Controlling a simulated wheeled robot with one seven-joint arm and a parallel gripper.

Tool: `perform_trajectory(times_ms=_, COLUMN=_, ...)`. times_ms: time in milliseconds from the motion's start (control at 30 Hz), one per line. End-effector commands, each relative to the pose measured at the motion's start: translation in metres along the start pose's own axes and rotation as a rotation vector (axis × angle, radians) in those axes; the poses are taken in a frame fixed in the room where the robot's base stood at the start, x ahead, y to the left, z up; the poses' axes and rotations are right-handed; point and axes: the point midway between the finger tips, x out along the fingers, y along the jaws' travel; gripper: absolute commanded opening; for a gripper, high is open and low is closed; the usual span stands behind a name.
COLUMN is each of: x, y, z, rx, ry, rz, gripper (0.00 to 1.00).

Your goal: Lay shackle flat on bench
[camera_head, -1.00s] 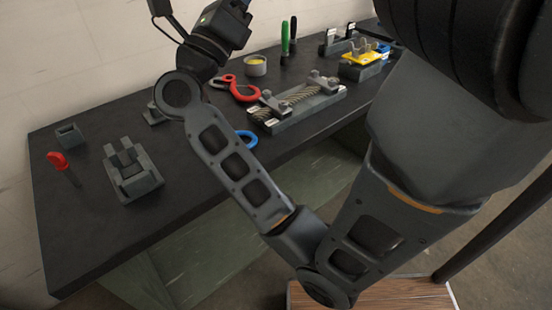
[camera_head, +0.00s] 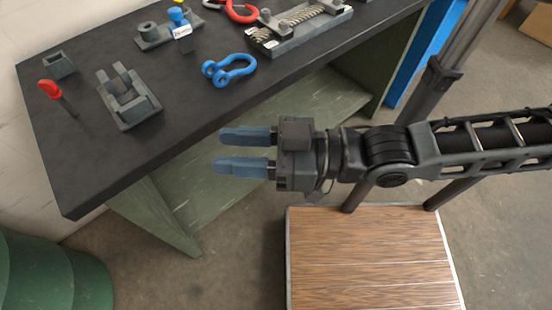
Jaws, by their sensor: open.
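A blue bow shackle (camera_head: 230,70) lies on the dark bench (camera_head: 185,96) near its front edge, just left of the grey block with the wire rope. It appears to lie flat, apart from other things. My gripper (camera_head: 243,152) is open and empty, with two blue fingers pointing left. In the picture it is below the shackle, in front of the bench's front edge, and not touching the shackle.
A grey fixture (camera_head: 128,97), a red-handled screwdriver (camera_head: 50,90) and a small grey box (camera_head: 59,65) stand on the left of the bench. A wire rope block (camera_head: 300,26) is at the right. A green bin (camera_head: 50,275) stands at the lower left.

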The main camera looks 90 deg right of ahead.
Motion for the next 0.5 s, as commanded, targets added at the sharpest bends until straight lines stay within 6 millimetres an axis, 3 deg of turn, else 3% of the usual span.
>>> perform_trajectory(times_ms=100, x=-0.032, y=-0.019, z=0.024, rx=-0.052, ry=-0.155, rz=-0.017, gripper=0.42)
perform_trajectory(times_ms=200, x=-0.047, y=-0.028, z=0.034, rx=-0.077, ry=-0.228, rz=-0.027, gripper=0.42)
perform_trajectory(times_ms=500, x=-0.054, y=-0.033, z=0.039, rx=-0.092, ry=-0.262, rz=-0.033, gripper=0.42)
